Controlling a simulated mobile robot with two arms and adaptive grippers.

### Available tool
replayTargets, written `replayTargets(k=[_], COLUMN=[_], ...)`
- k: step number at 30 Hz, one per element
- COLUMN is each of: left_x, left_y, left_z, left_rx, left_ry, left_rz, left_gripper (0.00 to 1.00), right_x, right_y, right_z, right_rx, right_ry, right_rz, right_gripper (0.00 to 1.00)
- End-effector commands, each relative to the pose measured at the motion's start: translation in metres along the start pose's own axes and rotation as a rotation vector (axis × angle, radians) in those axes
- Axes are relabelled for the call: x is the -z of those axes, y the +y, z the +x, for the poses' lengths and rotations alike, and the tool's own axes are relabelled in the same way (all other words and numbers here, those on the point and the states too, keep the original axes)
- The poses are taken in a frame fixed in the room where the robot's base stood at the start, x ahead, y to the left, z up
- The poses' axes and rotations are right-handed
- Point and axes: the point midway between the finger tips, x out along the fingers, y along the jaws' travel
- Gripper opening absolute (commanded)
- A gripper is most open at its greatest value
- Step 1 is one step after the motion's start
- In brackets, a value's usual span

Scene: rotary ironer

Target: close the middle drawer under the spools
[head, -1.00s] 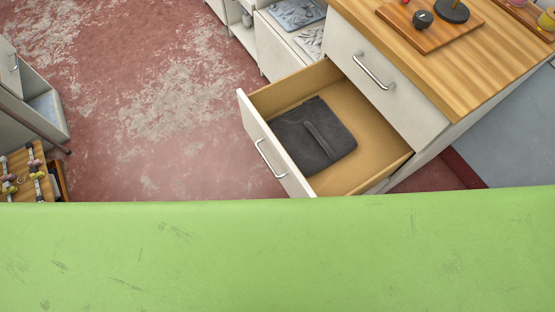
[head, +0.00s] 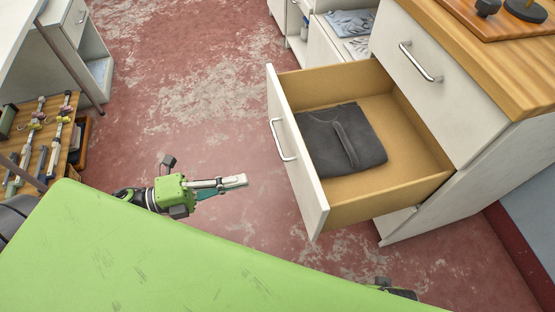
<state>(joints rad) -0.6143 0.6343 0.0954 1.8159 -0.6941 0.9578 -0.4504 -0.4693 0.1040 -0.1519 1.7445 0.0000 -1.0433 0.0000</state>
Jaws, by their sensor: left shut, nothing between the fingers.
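The middle drawer (head: 301,170) of the white cabinet stands pulled far out below a closed upper drawer (head: 420,75). Its white front has a metal bar handle (head: 283,141) and faces left. A folded dark grey cloth (head: 335,140) lies inside on the wooden bottom. My left gripper (head: 243,181) is shut and empty, to the left of the drawer front and a little below the handle in the picture, apart from it. My right gripper does not show clearly; only a small green and black part of mine peeks out at the bottom right.
The wooden cabinet top (head: 490,50) carries a board with dark objects. Open shelves with folded cloths (head: 350,22) stand behind the drawer. A wooden rack with spools (head: 45,130) stands at the left. The red worn floor (head: 190,100) left of the drawer is clear.

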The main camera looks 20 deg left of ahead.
Motion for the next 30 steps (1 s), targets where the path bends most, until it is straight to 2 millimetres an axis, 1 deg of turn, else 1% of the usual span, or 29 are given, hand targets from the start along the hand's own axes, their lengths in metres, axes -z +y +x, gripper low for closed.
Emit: replayTargets(k=[5,12,15,18,21,24,30], left_x=[-0.001,-0.002,-0.003,-0.003,-0.003,-0.003,-0.003], left_y=[-0.002,-0.003,-0.003,-0.002,-0.001,-0.001,-0.001], left_z=[0.029,0.081,0.101,0.116,0.126,0.132,0.135], left_rx=[0.006,0.007,0.006,0.004,0.004,0.002,0.002], left_ry=[-0.003,-0.005,-0.006,-0.007,-0.007,-0.007,-0.007], left_rz=[-0.002,-0.003,-0.003,-0.005,-0.006,-0.006,-0.007], left_gripper=[0.00,0.00,0.00,0.00,0.00,0.00,0.00], right_x=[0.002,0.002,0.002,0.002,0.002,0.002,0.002], right_y=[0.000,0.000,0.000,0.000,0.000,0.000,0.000], right_z=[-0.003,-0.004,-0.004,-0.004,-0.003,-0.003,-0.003], right_rx=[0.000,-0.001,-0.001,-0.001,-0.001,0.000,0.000], right_ry=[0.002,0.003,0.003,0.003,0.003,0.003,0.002], right_rz=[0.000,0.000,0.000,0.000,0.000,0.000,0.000], right_gripper=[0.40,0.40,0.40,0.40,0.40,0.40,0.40])
